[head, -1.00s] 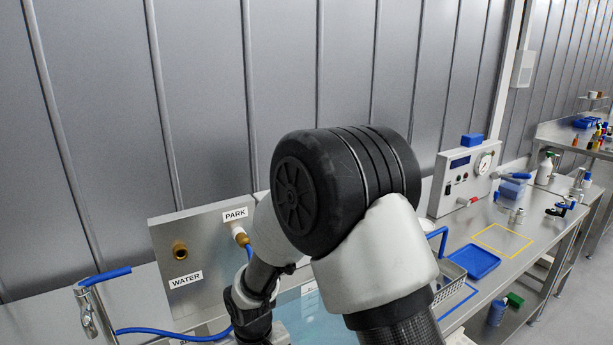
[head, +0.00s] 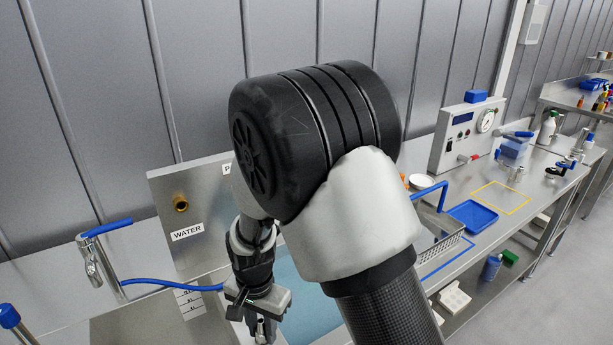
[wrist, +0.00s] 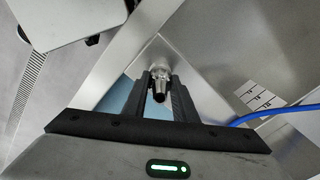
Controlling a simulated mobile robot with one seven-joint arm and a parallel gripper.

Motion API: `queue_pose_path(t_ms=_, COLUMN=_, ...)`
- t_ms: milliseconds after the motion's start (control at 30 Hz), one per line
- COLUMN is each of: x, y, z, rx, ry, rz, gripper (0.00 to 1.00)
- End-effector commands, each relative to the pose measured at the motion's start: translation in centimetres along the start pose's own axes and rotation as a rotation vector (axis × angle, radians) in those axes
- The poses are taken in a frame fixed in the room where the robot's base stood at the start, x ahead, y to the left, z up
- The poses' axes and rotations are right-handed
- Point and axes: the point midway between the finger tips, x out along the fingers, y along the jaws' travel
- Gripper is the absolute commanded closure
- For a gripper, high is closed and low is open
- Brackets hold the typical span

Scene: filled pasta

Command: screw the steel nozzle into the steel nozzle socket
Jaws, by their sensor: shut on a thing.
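In the wrist view the steel nozzle (wrist: 160,80), a small silvery tapered piece with a dark open end, sits between the two dark fingers of my gripper (wrist: 161,95). My gripper is shut on it. In the head view my gripper (head: 264,328) hangs over the basin area near the bottom edge, and the nozzle is too small to make out there. I cannot clearly identify the steel nozzle socket in either view.
A steel panel (head: 160,232) with a brass WATER fitting (head: 180,202) stands behind my gripper. A blue-handled tap (head: 95,262) with a blue hose (head: 170,284) is to the left. A wire basket (head: 440,252) and a blue tray (head: 474,216) lie to the right.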

Motion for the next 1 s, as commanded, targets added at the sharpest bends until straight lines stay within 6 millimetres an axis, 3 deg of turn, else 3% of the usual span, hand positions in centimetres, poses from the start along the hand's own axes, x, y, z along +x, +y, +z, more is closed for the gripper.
queue_pose_path(t_ms=367, x=-0.08, y=0.00, z=0.01, rx=0.071, ry=0.000, rz=0.000, gripper=1.00)
queue_pose_path(t_ms=467, x=-0.33, y=0.01, z=0.07, rx=0.231, ry=0.000, rz=0.002, gripper=1.00)
queue_pose_path(t_ms=733, x=-0.57, y=0.11, z=0.04, rx=0.889, ry=0.002, rz=0.004, gripper=1.00)
queue_pose_path(t_ms=833, x=-0.19, y=0.05, z=-0.03, rx=1.012, ry=0.002, rz=0.001, gripper=1.00)
queue_pose_path(t_ms=1000, x=0.13, y=-0.02, z=-0.06, rx=1.042, ry=0.001, rz=-0.002, gripper=1.00)
